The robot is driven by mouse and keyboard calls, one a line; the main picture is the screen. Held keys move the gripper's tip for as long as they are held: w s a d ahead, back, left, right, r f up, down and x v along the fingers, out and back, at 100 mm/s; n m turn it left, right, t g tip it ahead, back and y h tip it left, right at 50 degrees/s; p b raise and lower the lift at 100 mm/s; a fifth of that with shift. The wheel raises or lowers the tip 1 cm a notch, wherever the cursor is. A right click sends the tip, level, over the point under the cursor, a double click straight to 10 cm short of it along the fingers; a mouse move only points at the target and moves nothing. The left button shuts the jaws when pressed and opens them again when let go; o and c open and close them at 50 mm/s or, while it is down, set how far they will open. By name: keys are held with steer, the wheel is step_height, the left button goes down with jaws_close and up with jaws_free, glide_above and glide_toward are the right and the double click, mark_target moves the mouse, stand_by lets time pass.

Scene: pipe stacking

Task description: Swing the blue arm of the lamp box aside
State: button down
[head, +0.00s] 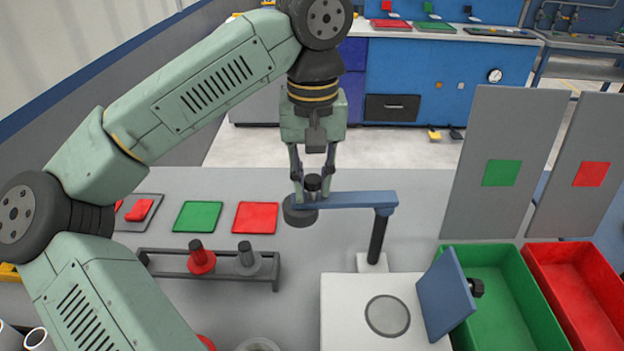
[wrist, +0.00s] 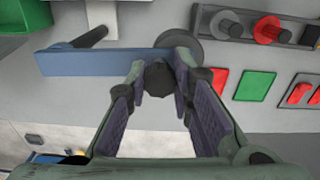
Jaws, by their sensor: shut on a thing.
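The lamp box (head: 345,312) is white, with a grey round disc on its top, at the bottom middle of the head view. The blue arm (head: 350,199) is a flat bar, fixed at its right end to a black post on a small white block. It points left, clear of the box top, with a dark round disc (head: 299,215) under its left end. My gripper (head: 313,190) is shut on the black knob (wrist: 158,77) at the arm's left end. The wrist view shows the blue arm (wrist: 90,62) running left from the fingers.
A tilted blue panel (head: 445,293) with a black knob stands at the box's right side. Green (head: 480,257) and red (head: 560,265) bins lie right, with grey upright boards behind. A grey rack (head: 215,262) with red and grey pieces and coloured mats lie left.

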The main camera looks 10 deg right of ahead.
steer(key=shift+w+d+m, duration=0.1)
steer(key=shift+w+m, duration=0.25)
steer(key=shift+m, duration=0.05)
steer(key=shift+w+r, duration=0.1)
steer(key=c, duration=1.4)
jaws_free()
step_height(320, 180, up, 12)
